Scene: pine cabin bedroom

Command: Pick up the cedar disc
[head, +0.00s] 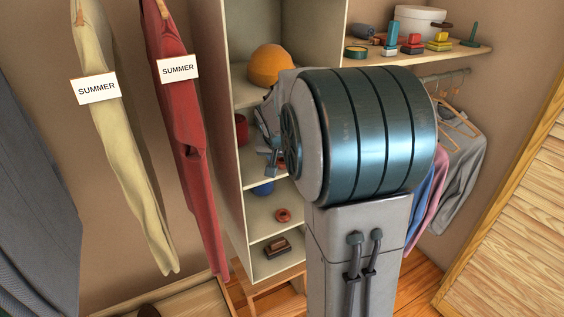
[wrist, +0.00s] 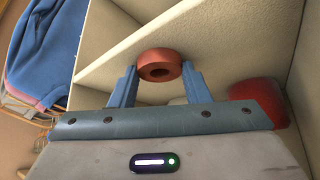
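The cedar disc (wrist: 160,57) is a reddish-brown ring with a dark hole. It lies between the two blue fingertips of my gripper (wrist: 160,67) in the wrist view, over a cream shelf. Both fingers meet its sides with no gap that I can see. Whether it still touches the shelf is unclear. In the head view my gripper (head: 271,162) is at the middle compartment of the shelf unit, and the disc there is hidden. A similar orange-red ring (head: 283,215) sits on a lower shelf.
The cream shelf unit (head: 239,185) has boards above and below my gripper. A red object (wrist: 258,89) is close beside it. Clothes (head: 180,120) hang at left.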

